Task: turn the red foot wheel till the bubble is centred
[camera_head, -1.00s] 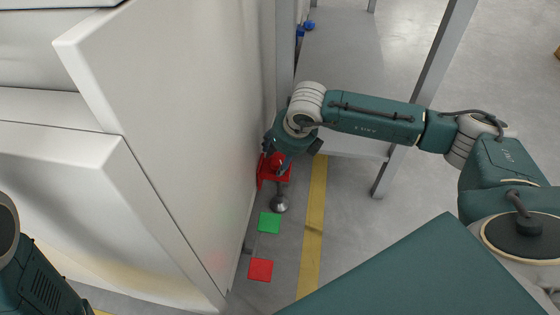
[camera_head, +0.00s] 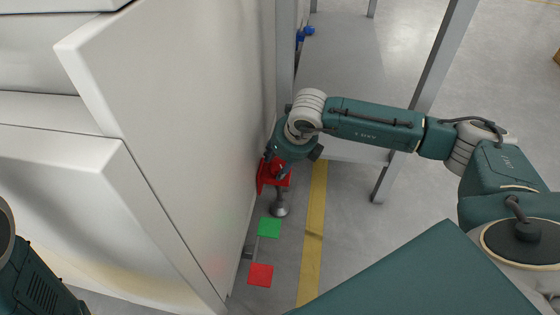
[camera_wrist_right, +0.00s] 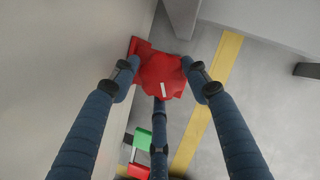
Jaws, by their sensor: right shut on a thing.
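The red foot wheel (camera_wrist_right: 162,78) shows in the right wrist view as a lobed red knob with a short white mark on it. In the head view the wheel (camera_head: 278,171) is partly hidden by my right gripper (camera_head: 272,164), low beside the white cabinet. In the wrist view my right gripper (camera_wrist_right: 167,76) has a finger on each side of the wheel, shut on it. No bubble is visible. My left gripper is out of view.
The white cabinet wall (camera_head: 190,130) stands close on the left of the wheel. A green square (camera_head: 269,228) and a red square (camera_head: 260,275) lie near the foot. A yellow floor line (camera_head: 314,225) runs on the right. A grey metal frame (camera_head: 436,70) stands behind my right arm.

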